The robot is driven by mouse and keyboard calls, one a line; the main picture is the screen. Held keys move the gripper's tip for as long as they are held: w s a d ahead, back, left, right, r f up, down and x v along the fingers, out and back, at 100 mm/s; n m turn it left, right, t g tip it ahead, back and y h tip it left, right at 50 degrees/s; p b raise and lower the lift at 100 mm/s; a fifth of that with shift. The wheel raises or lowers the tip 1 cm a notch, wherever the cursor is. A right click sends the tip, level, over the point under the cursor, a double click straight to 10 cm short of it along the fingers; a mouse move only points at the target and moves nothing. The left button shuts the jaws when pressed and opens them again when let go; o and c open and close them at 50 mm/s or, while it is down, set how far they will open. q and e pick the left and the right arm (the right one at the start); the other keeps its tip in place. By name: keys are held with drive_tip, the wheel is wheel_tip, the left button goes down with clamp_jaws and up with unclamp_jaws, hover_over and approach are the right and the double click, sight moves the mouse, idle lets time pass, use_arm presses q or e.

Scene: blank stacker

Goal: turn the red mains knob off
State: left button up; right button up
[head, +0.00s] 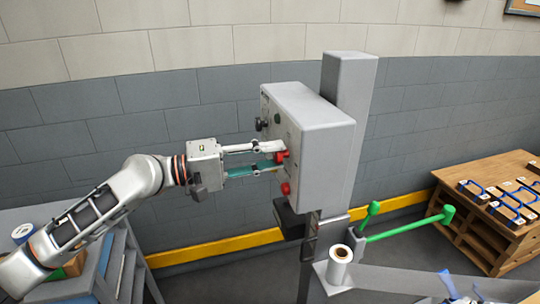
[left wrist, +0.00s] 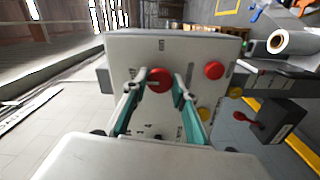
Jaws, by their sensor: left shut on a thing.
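The red mains knob (left wrist: 159,80) is on the face of the grey control box (head: 318,128). In the head view the red knob (head: 281,156) shows at the tips of my left gripper (head: 279,159). In the left wrist view the two fingers of my left gripper (left wrist: 160,88) stand on either side of the knob and are shut on it. My right gripper is not in view.
A second red button (left wrist: 214,69) sits beside the knob, with yellow buttons (left wrist: 203,114) near it. Black and green controls (head: 277,119) are on the box face. A grey post (head: 347,90) stands behind the box. A white roll (head: 340,262) and green bars (head: 405,228) are at right.

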use_arm(q)
drive_tip(key=o, duration=1.1)
drive_tip(key=v, duration=1.2)
wheel_tip(320, 180, down, 27)
drive_tip(key=s+m+t+y, duration=0.1)
drive_tip(key=s+t+y, duration=0.1)
drive_tip(key=t+y, duration=0.35)
drive_tip(key=s+a+f+m+y, duration=0.1)
drive_tip(key=s+a+f+y, duration=0.1)
drive_tip(key=s+f, duration=0.4)
drive_tip(key=s+a+f+m+y, duration=0.2)
drive_tip(key=s+a+f+y, duration=0.1)
drive_tip(key=s+f, duration=0.3)
drive_tip(key=s+a+f+m+y, duration=0.2)
drive_tip(key=s+f+y, duration=0.2)
drive_tip(key=s+f, duration=0.2)
drive_tip(key=shift+s+a+f, duration=0.1)
drive_tip(key=shift+a+f, duration=0.1)
drive_tip(key=shift+f, duration=0.3)
drive_tip(key=shift+s+a+f, duration=0.1)
drive_tip(key=shift+a+f, duration=0.1)
drive_tip(key=shift+f, duration=0.3)
